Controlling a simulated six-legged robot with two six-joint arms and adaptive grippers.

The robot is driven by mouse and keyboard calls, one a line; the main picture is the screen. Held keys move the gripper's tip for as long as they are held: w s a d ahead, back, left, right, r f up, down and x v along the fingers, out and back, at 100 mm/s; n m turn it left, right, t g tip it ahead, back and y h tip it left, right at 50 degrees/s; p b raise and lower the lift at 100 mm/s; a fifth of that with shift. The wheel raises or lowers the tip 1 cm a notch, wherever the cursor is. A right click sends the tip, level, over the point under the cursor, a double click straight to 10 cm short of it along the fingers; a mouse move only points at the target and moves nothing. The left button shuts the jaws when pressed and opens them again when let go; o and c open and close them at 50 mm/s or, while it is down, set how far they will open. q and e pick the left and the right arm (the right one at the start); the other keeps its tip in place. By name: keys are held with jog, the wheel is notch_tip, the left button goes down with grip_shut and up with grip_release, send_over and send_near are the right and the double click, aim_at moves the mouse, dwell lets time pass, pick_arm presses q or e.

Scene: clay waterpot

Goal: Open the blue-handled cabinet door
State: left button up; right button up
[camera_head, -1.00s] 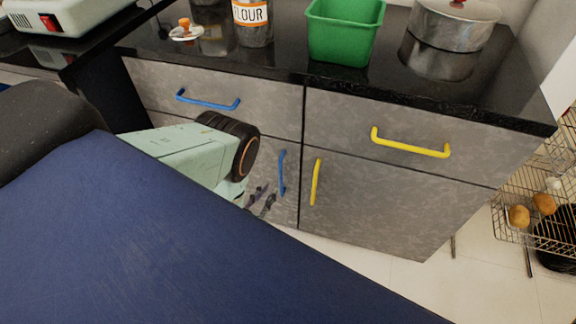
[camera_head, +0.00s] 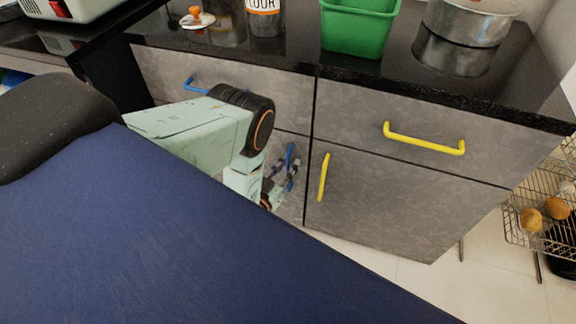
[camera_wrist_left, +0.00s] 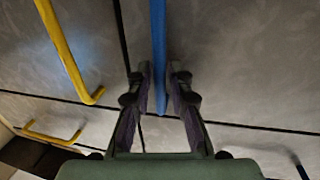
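The blue vertical handle (camera_head: 290,152) is on the lower left cabinet door (camera_head: 294,207), which looks closed and flush. My left arm hides most of this door in the head view. My left gripper (camera_head: 284,170) is at the handle. In the left wrist view the blue handle (camera_wrist_left: 158,50) passes between the two fingers of my left gripper (camera_wrist_left: 160,85). The fingers are apart, one on each side of it, with small gaps visible. Whether either finger touches it is hard to tell. My right gripper is not in view.
A yellow vertical handle (camera_head: 323,177) is close to the right on the neighbouring door. Above are drawers with a blue handle (camera_head: 194,86) and a yellow handle (camera_head: 424,143). A green container (camera_head: 357,30) and a pot (camera_head: 468,22) stand on the black counter. A wire rack (camera_head: 530,205) stands at right.

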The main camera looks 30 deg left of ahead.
pick_arm(q)
grip_shut()
jog(key=shift+s, duration=0.2)
dwell(0.6)
